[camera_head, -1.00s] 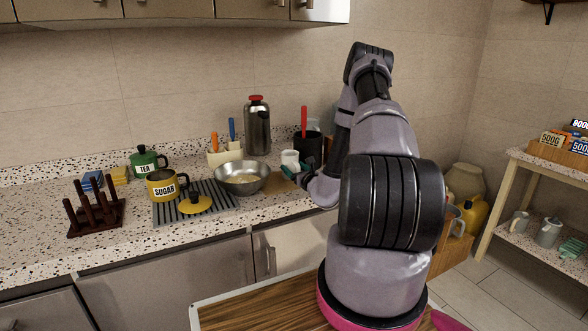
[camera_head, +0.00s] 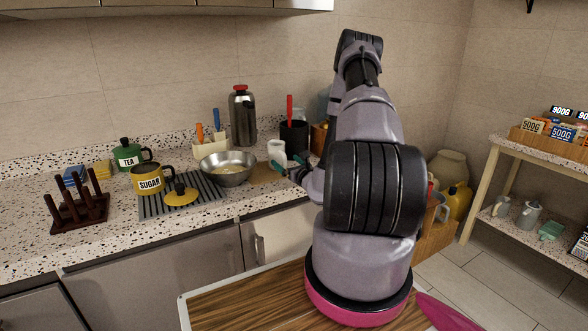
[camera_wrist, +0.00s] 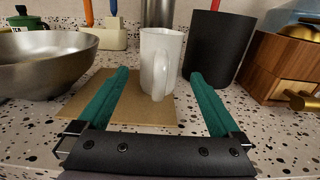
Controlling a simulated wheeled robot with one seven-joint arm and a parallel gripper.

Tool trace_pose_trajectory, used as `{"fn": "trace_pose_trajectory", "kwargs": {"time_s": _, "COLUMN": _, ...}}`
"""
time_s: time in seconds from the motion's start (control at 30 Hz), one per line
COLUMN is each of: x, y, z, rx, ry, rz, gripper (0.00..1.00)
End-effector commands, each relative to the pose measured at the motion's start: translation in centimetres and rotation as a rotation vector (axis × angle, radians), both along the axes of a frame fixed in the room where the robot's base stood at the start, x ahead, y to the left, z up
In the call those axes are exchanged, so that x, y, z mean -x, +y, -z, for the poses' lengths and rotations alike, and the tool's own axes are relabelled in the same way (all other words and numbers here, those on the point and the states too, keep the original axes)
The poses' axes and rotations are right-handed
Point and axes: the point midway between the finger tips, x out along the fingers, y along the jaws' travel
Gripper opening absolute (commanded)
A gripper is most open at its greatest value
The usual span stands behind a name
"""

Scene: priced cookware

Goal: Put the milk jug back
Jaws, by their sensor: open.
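A white jug (camera_wrist: 160,55) stands upright at the back edge of a brown mat (camera_wrist: 145,112), its handle facing my wrist camera. In the head view the jug (camera_head: 277,151) stands right of the steel bowl, partly hidden by my gripper. My gripper (camera_wrist: 158,74) is open and empty, with its teal fingers on either side of the jug's handle, reaching toward the body. In the head view my gripper (camera_head: 285,164) is partly covered by my arm.
A steel bowl (camera_wrist: 38,64) is close left of my fingers. A black utensil holder (camera_wrist: 217,46) is close right, beside a wooden drawer box (camera_wrist: 284,66). A steel flask (camera_head: 242,115) stands behind. A shelf (camera_head: 545,150) on the right holds grey jugs (camera_head: 528,214).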

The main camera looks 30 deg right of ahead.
Motion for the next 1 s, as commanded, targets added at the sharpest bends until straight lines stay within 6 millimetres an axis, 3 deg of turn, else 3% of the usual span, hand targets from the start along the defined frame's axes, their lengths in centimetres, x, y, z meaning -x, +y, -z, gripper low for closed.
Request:
{"fn": "trace_pose_trajectory", "kwargs": {"time_s": 0.1, "x": 2.7, "y": -0.1, "z": 0.1, "rx": -0.003, "ry": 0.004, "rz": 0.003, "gripper": 1.0}}
{"fn": "trace_pose_trajectory", "kwargs": {"time_s": 0.3, "x": 5.8, "y": -0.3, "z": 0.0, "rx": -0.001, "ry": 0.001, "rz": 0.002, "gripper": 1.0}}
{"fn": "trace_pose_trajectory", "kwargs": {"time_s": 0.57, "x": 6.7, "y": 0.1, "z": -0.5, "rx": 0.003, "ry": -0.008, "rz": -0.014, "gripper": 1.0}}
{"fn": "trace_pose_trajectory", "kwargs": {"time_s": 0.67, "x": 5.8, "y": 1.6, "z": -2.9, "rx": 0.02, "ry": -0.044, "rz": -0.096, "gripper": 1.0}}
{"fn": "trace_pose_trajectory", "kwargs": {"time_s": 0.77, "x": 4.9, "y": 5.2, "z": -7.5, "rx": 0.061, "ry": -0.107, "rz": -0.27, "gripper": 1.0}}
{"fn": "trace_pose_trajectory", "kwargs": {"time_s": 0.87, "x": 5.3, "y": 10.4, "z": -12.9, "rx": 0.13, "ry": -0.17, "rz": -0.506, "gripper": 1.0}}
{"fn": "trace_pose_trajectory", "kwargs": {"time_s": 1.0, "x": 8.2, "y": 17.2, "z": -19.0, "rx": 0.267, "ry": -0.219, "rz": -0.834, "gripper": 1.0}}
